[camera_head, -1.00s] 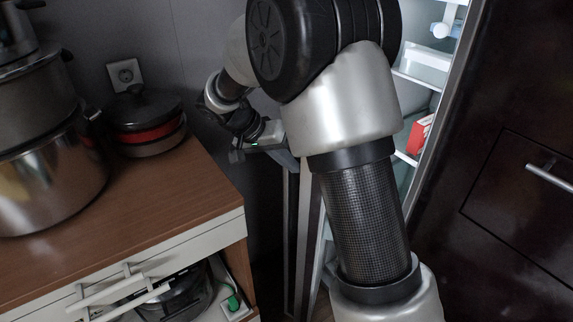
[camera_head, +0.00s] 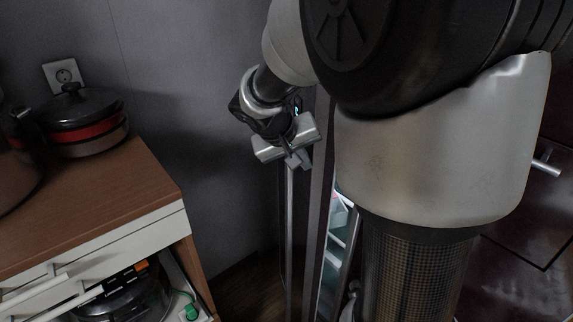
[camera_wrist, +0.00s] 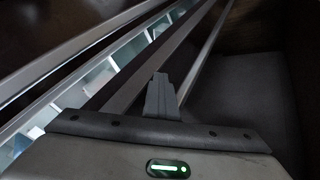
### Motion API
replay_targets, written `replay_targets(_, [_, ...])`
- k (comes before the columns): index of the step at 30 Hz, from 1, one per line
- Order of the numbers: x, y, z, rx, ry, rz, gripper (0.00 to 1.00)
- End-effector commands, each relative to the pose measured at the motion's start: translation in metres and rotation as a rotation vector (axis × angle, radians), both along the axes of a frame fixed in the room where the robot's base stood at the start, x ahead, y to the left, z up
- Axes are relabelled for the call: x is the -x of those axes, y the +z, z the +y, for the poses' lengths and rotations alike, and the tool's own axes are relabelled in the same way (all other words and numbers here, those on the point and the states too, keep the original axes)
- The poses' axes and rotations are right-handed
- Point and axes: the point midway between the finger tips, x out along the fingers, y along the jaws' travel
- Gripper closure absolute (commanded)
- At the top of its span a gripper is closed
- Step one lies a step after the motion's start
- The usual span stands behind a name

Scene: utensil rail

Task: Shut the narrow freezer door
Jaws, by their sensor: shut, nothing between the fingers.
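The narrow freezer door (camera_head: 290,235) stands edge-on in the head view, left of the lit shelved interior (camera_head: 337,240). It is ajar; a lit gap shows beside it. My gripper (camera_head: 300,160) is shut and empty, near the upper part of the door edge. In the wrist view the closed fingertips (camera_wrist: 160,98) lie over the long door edge (camera_wrist: 205,52), with the lit interior (camera_wrist: 97,75) to the left. I cannot tell whether they touch the door. My arm hides much of the opening in the head view.
A wooden-topped counter (camera_head: 110,190) with a lidded red and black pot (camera_head: 85,128) stands at left. A wall socket (camera_head: 62,75) is behind it. A dark cabinet front with a handle (camera_head: 546,168) is at right. Some floor (camera_head: 240,285) shows between counter and door.

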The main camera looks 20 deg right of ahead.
Motion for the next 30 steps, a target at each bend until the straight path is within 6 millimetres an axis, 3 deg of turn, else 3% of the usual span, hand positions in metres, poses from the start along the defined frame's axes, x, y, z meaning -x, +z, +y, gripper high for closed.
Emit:
replay_targets(15, [0.011,0.0,-0.078,-0.001,0.041,0.0,1.0])
replay_targets(22, [0.011,0.0,-0.098,0.0,0.042,0.001,1.0])
replay_targets(30, [0.01,0.0,-0.107,0.001,0.044,0.001,1.0])
